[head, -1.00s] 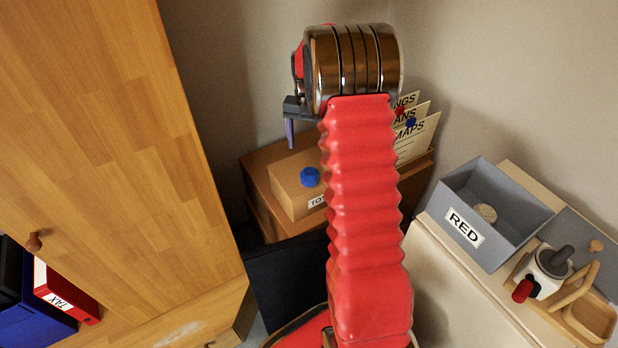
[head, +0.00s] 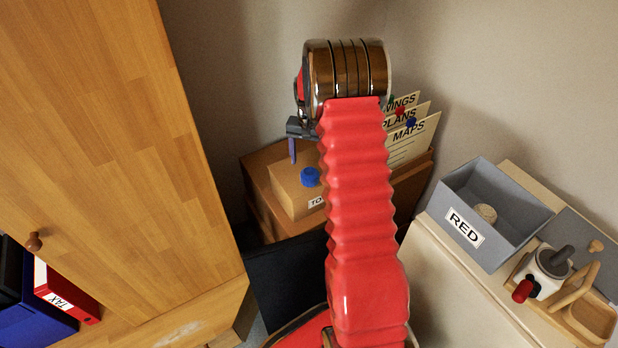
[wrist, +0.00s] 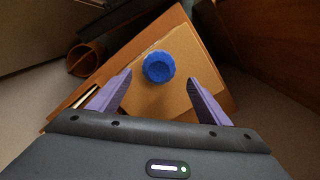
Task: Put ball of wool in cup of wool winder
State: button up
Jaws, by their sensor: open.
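A pale, round ball-like thing (head: 486,213), which looks like the ball of wool, lies inside the grey bin labelled RED (head: 466,229). In the head view my arm hides most of the gripper.
The box also shows in the head view (head: 291,199), on a brown cabinet with upright cards (head: 415,137) behind. A wooden tray (head: 592,318) stands by the winder. A tall wooden cupboard (head: 100,140) fills the left side.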

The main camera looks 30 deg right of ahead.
aim_at(310, 171)
jog(key=shift+f, duration=0.95)
jog(key=shift+s+f, duration=0.2)
jog(key=shift+f, duration=2.4)
jog(key=shift+c, duration=0.7)
jog(key=c, duration=1.1)
jog(key=shift+r, duration=0.1)
notch_tip(310, 171, up, 10)
jog(key=shift+f, duration=0.1)
